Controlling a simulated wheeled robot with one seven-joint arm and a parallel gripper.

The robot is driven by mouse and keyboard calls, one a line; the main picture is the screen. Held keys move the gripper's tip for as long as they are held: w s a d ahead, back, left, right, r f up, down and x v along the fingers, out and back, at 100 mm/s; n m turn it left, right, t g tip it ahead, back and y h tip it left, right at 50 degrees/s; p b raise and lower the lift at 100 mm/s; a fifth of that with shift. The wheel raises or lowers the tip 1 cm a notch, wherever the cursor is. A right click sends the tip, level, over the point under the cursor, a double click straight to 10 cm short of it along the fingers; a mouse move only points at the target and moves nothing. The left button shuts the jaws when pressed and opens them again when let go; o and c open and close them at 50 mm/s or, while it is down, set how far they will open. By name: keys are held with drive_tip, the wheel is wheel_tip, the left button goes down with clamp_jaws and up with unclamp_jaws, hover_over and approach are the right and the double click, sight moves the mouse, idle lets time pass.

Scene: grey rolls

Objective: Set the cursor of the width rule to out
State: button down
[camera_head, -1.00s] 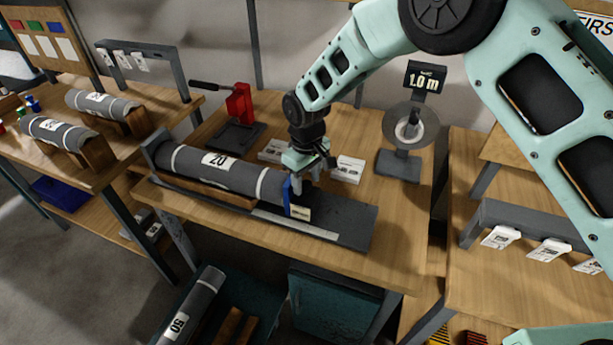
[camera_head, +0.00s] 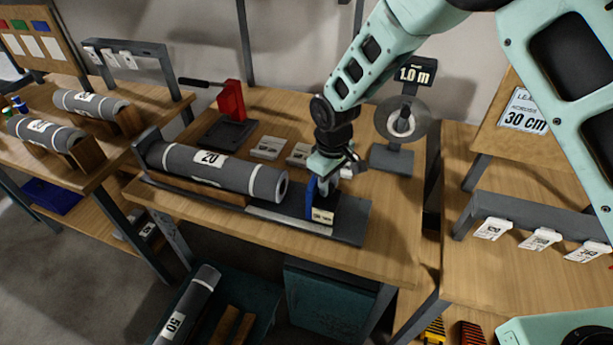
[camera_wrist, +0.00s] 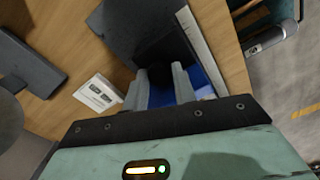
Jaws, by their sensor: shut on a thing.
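The width rule is a long dark bed (camera_head: 355,222) with a pale scale strip (camera_head: 275,218) along its front edge. A grey roll marked 20 (camera_head: 225,172) lies along it, its open right end facing the cursor. The cursor is a blue plate (camera_head: 310,198) with a cream label (camera_head: 322,216), upright on the bed to the right of the roll, with a gap between them. My gripper (camera_head: 328,186) is shut on the cursor from above. In the wrist view both fingers (camera_wrist: 163,88) are beside the blue cursor (camera_wrist: 205,85); their contact is partly hidden.
A stand with a "1.0 m" sign (camera_head: 413,75) is at the back right. The bed's right end is clear. Other rolls (camera_head: 90,103) rest on the left table.

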drive_tip(key=d, duration=0.1)
drive_tip(key=s+d, duration=0.1)
drive_tip(key=d, duration=0.2)
drive_tip(key=shift+s+d, duration=0.2)
drive_tip(key=shift+s, duration=0.1)
drive_tip(key=c, duration=1.1)
unclamp_jaws()
drive_tip(key=shift+c, duration=0.2)
drive_tip(key=shift+r, duration=0.15)
wheel_tip(320, 180, up, 17)
drive_tip(key=b, duration=0.3)
drive_tip(key=shift+r, duration=0.1)
drive_tip(key=s+d+m, duration=0.1)
drive_tip(key=s+d, duration=0.2)
drive_tip(key=s, duration=2.4)
drive_tip(key=shift+s+d+r+m+y, duration=0.2)
drive_tip(key=shift+m+y, duration=0.1)
drive_tip(key=shift+m, duration=0.1)
